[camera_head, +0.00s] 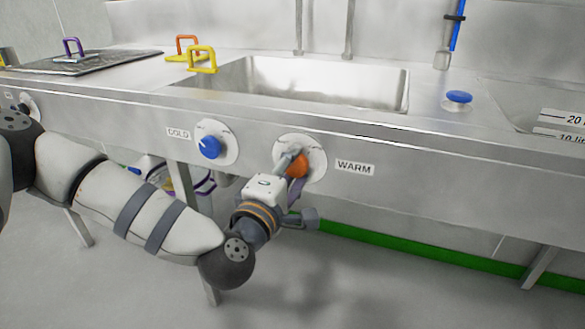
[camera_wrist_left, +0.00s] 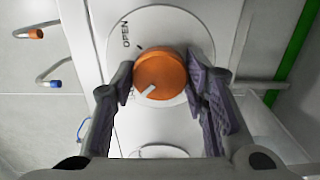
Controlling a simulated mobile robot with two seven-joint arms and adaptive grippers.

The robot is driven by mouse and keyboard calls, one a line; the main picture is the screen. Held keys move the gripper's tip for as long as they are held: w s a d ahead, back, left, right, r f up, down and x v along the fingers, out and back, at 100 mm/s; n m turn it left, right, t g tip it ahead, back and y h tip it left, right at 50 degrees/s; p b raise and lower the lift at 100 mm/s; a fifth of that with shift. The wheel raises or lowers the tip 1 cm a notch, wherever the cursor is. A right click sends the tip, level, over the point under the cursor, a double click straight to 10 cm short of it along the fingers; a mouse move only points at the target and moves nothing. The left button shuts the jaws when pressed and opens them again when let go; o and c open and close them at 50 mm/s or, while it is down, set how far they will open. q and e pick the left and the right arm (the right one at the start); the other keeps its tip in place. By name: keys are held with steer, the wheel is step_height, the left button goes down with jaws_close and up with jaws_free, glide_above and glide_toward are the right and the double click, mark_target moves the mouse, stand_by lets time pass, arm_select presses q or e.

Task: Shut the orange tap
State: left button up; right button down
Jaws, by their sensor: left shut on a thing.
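The orange tap (camera_head: 298,165) is a round knob on a white dial plate (camera_head: 316,158) on the front panel below the sink, beside a "WARM" label. In the left wrist view the orange tap (camera_wrist_left: 160,74) has a white pointer mark at its lower left, away from the word "OPEN" at the upper left. Lettering near the mark is partly hidden by a finger. My left gripper (camera_head: 290,163) has its fingers on both sides of the knob and is shut on it; its fingers also show in the left wrist view (camera_wrist_left: 162,88). My right gripper is not in view.
A blue knob (camera_head: 210,147) beside a "COLD" label sits left of the orange tap. The sink basin (camera_head: 330,85) is above. Yellow (camera_head: 202,59) and orange (camera_head: 187,44) handles stand on the counter. A green strip (camera_head: 420,254) runs low behind the counter.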

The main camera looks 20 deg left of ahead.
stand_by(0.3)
arm_select(q)
steer(key=o, duration=1.1)
steer(key=shift+o, duration=0.2)
steer(key=s, duration=0.7)
steer(key=shift+s+a, duration=0.15)
steer(key=shift+s, duration=0.1)
steer(key=shift+r, duration=0.1)
